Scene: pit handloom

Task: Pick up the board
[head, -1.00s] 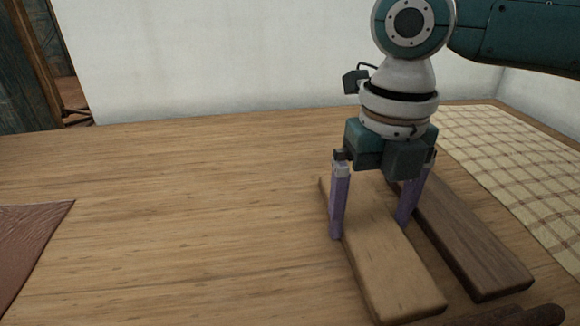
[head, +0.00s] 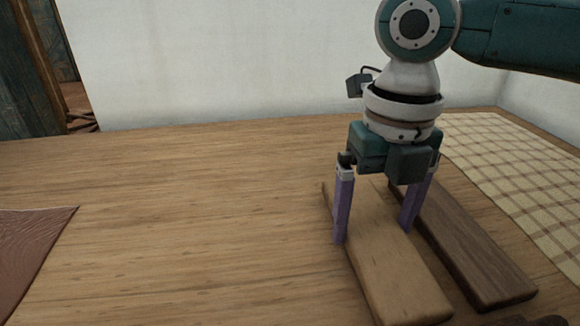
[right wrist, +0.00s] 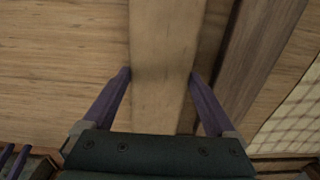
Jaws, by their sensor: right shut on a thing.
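A light wooden board (head: 398,272) lies lengthwise on the wooden table in the head view, to the right of the middle. My right gripper (head: 374,232) straddles it from above, with one purple finger at each long side. The right wrist view shows the board (right wrist: 163,60) between the two fingertips of the gripper (right wrist: 160,75), which is shut on it. I cannot tell whether the board is clear of the table. My left gripper is not in view.
A darker wooden board (head: 470,245) lies close along the right side of the light one. A checked cream cloth (head: 525,175) lies beyond it. A reddish-brown cloth (head: 30,250) lies at the left. The table's middle (head: 200,220) is clear. A white wall (head: 230,60) stands behind.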

